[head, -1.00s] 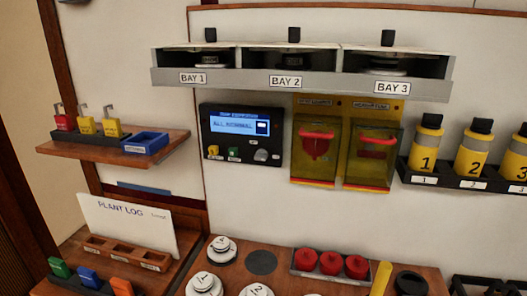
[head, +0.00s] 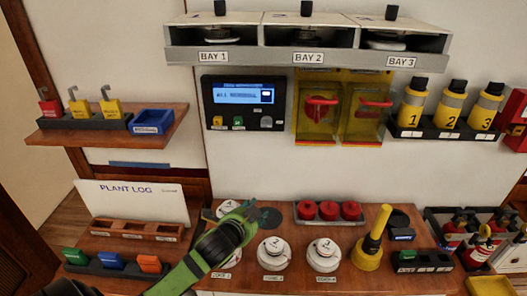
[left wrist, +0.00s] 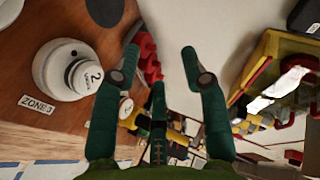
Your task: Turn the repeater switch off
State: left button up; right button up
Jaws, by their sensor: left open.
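No switch with a readable repeater label shows. A dark wall panel (head: 243,103) has a lit blue display, small yellow and green parts at its lower left, and a pale knob-like part (head: 266,122) at its lower right. Its small lettering is too blurred to read. My left gripper (head: 258,212) is over the counter, below the panel and apart from it, covering part of a white detector. In the left wrist view my left gripper (left wrist: 161,58) has its green fingers spread with nothing between them. My right gripper is not in view.
White round detectors (head: 274,253) stand on the counter, with red caps (head: 328,211) in a tray behind. Yellow covers (head: 320,107) hang right of the panel. A shelf with locks (head: 112,108) is at left, yellow bottles (head: 450,104) at right.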

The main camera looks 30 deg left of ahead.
pick_arm(q)
jog(key=w+a+r+m+t, duration=0.35)
jog(key=w+r, duration=0.25)
jog(key=r, duration=0.4)
jog(key=m+t+p, duration=0.1)
jog(key=m+t, duration=0.1)
jog(key=m, duration=0.1)
send_near(264, 127)
jog(key=w, duration=0.3)
jog(key=shift+n, duration=0.25)
jog(key=w, duration=0.1)
jog(key=w+p, duration=0.1)
jog(key=w, duration=0.1)
jog(key=w+p, duration=0.1)
jog(key=shift+w+a+r, duration=0.1)
jog(key=shift+w+a, duration=0.2)
jog(key=shift+a, duration=0.1)
jog(key=shift+w+a, duration=0.15)
jog(key=shift+w, duration=0.6)
grip_shut()
